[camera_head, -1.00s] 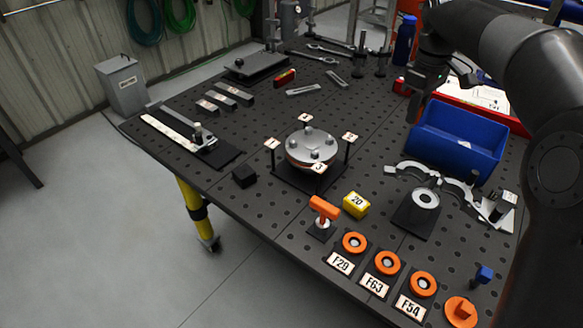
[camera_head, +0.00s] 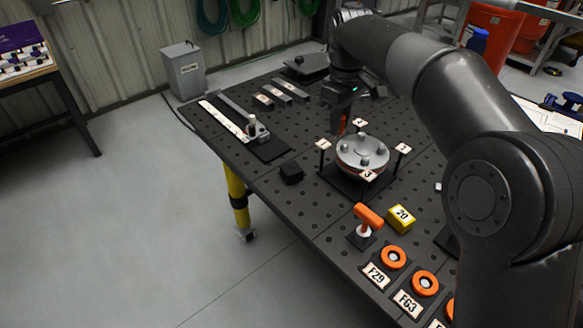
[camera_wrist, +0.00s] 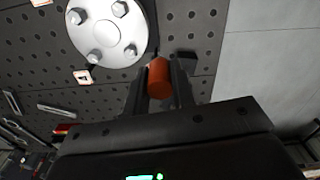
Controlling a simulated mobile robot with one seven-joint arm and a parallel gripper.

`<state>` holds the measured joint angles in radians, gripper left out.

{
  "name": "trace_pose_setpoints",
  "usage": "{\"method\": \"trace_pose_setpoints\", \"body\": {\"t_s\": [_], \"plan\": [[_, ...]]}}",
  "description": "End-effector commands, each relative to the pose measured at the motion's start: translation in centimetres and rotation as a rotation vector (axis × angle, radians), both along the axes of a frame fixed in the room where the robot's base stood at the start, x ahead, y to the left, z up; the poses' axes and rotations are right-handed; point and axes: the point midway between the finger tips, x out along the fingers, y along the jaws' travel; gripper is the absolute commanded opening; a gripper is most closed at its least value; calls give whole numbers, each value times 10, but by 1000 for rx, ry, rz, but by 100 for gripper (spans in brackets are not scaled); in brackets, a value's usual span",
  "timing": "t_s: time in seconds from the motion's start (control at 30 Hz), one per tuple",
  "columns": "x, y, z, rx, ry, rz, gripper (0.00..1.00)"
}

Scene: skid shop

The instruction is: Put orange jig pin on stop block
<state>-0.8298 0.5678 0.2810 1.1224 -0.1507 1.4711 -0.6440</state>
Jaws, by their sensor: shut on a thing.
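My gripper (camera_head: 343,122) is shut on the orange jig pin, a red-orange cylinder (camera_wrist: 160,82) held between the two fingers in the wrist view. In the head view a little of the pin (camera_head: 344,124) shows below my gripper, behind the round flange fixture. A small black cube (camera_head: 291,172), which looks like the stop block, stands on the table left of the fixture, with its top bare. It seems to show in the wrist view as a dark block (camera_wrist: 186,58) just beyond the pin. The pin is apart from it.
The flange fixture (camera_head: 362,153) with numbered posts stands beside my gripper. An orange T-handle (camera_head: 368,216), a yellow block (camera_head: 400,218) and orange rings (camera_head: 393,257) are in front. A clamp (camera_head: 257,132) and bars lie at left. Table around the cube is clear.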

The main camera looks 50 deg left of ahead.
Motion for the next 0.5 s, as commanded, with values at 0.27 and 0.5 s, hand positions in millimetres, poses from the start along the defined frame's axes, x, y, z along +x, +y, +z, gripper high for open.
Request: {"method": "trace_pose_setpoints", "body": {"t_s": [0.27,0.5], "plan": [[-6,10,-31,1,0,2,0],[-34,56,-64,-1,1,4,0]]}}
